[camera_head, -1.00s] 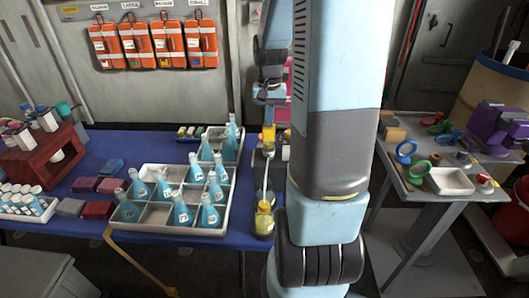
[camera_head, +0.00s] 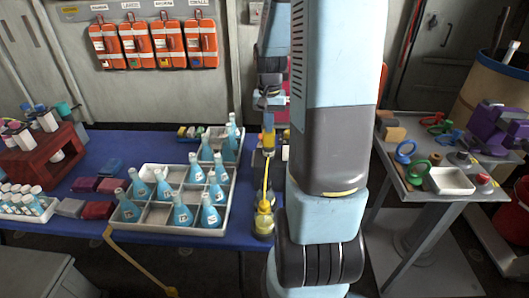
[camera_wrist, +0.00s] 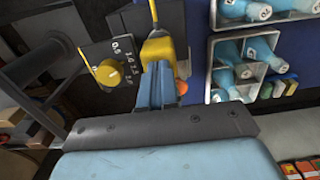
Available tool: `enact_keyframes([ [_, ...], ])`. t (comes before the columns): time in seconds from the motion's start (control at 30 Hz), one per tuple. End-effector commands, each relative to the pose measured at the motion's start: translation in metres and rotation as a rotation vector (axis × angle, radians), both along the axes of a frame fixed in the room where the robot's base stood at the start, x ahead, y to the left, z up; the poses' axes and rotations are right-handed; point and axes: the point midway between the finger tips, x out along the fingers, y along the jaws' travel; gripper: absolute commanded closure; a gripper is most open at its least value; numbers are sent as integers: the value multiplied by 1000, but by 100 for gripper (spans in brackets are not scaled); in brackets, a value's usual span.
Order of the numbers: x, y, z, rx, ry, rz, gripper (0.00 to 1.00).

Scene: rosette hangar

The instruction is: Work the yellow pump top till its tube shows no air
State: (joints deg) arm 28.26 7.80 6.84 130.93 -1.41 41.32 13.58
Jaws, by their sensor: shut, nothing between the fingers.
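The yellow pump top (camera_head: 268,140) stands at the right end of the blue table, and in the wrist view it (camera_wrist: 158,48) lies right at my fingertips. My gripper (camera_wrist: 160,76) is shut and empty, pointing down onto the pump top; I cannot tell whether it touches. A tube (camera_head: 265,184) runs from the pump toward a yellow-filled bottle (camera_head: 264,222) at the table's front edge. The visible tube looks yellow along its length, with no clear stretch that I can make out. My arm hides the area to the right of the pump.
A white divided tray (camera_head: 157,222) with several blue flasks stands close left of the pump. A dark box with a yellow dial (camera_wrist: 108,72) is beside the pump in the wrist view. A grey side table (camera_head: 430,195) with tools is at the right.

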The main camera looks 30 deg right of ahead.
Motion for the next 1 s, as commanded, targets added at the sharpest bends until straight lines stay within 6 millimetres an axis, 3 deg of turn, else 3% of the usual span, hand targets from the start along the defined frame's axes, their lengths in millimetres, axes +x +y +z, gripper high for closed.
enact_keyframes([
  [0.27, 0, 0, 4, 1, 1, -1, 100],
  [1.0, 0, 0, 46, -1, -1, -1, 100],
])
